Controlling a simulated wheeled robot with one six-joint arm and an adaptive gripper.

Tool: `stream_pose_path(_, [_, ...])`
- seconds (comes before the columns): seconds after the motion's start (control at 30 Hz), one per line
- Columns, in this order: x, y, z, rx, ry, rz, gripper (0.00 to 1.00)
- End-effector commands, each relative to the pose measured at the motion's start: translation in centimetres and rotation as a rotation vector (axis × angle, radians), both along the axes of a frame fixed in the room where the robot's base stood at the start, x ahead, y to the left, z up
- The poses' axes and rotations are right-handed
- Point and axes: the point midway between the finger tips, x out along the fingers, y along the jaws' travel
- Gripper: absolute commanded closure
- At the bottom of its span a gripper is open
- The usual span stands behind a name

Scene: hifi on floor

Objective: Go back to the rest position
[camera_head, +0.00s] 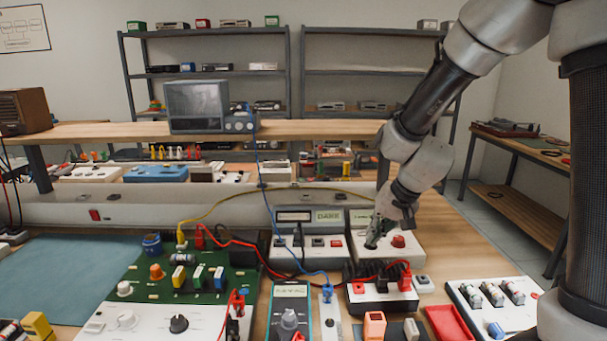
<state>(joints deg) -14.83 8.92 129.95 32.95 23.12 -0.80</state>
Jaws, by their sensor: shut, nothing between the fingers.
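My gripper (377,233) is at the end of my arm, which reaches in from the upper right. Its dark fingers point down over a white-and-grey box (408,252) with a red button (398,241). The fingers look closed and hold nothing that I can see. Whether the fingertips touch the top of the box or hover just above it, I cannot tell.
A device with a display (318,242) stands left of the gripper. A green circuit board (150,275), a multimeter (289,308) and wires crowd the bench. A raised shelf (330,130) with a monitor (197,105) runs behind. Some bare bench (460,243) shows at right.

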Motion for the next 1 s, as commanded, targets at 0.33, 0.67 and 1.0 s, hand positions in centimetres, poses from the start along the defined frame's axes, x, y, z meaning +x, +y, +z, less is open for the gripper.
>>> stream_pose_path(0.33, [-15.0, -10.4, 8.7, -0.220, 0.119, 0.263, 1.00])
stream_pose_path(0.67, [-22.2, -16.8, 14.3, -0.370, -0.052, 0.192, 1.00])
stream_pose_path(1.0, [-22.7, -17.4, 15.5, -0.372, -0.106, 0.149, 1.00])
